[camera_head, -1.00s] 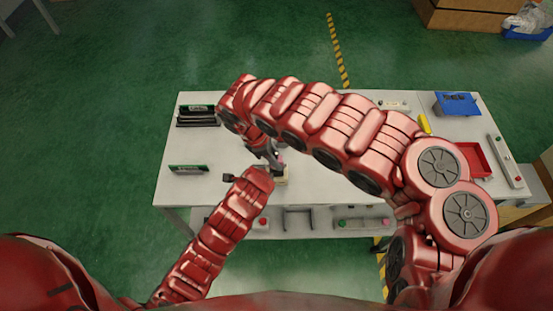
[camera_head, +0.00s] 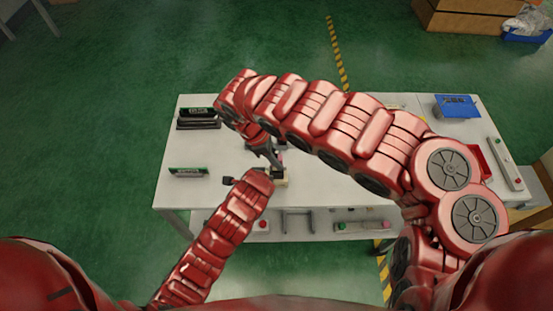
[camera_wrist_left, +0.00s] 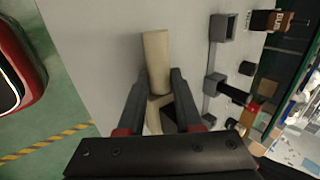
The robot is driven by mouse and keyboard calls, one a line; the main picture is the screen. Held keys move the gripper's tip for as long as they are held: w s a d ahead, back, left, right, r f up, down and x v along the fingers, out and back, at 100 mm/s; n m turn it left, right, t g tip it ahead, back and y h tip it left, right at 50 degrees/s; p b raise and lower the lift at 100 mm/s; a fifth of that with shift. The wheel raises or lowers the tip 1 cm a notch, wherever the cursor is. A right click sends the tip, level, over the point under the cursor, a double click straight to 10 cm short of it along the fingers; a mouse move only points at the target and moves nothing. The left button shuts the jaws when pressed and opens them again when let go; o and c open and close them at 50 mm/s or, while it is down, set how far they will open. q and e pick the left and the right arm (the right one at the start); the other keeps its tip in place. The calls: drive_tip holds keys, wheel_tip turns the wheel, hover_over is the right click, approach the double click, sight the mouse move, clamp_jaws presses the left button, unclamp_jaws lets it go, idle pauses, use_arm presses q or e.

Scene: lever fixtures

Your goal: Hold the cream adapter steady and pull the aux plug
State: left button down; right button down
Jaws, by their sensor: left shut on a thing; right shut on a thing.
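The cream adapter (camera_wrist_left: 156,62) shows in the left wrist view as a pale block with a round barrel reaching away from my left gripper (camera_wrist_left: 159,84), whose two dark fingers are closed on its sides. In the head view a small cream part (camera_head: 281,183) shows at the end of my left arm. My right gripper (camera_head: 273,162) comes down from above, shut, just above that cream part. What its tips hold is too small to make out. The aux plug cannot be told apart in either view. My left gripper is mostly hidden in the head view.
The white table (camera_head: 330,190) has dark fixtures with green labels (camera_head: 188,172) at its left. A blue tray (camera_head: 456,105) and a red tray (camera_head: 480,160) are at the right. My right arm spans the table and hides its middle. Grey fixtures (camera_wrist_left: 222,28) stand beside the adapter.

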drive_tip(key=shift+w+r, duration=0.1)
drive_tip(key=shift+r, duration=0.95)
use_arm(q)
drive_tip(key=c, duration=0.5)
unclamp_jaws()
drive_tip(key=shift+f, duration=0.1)
drive_tip(key=v, duration=0.7)
drive_tip(key=shift+r, duration=0.3)
drive_tip(key=shift+s, duration=0.1)
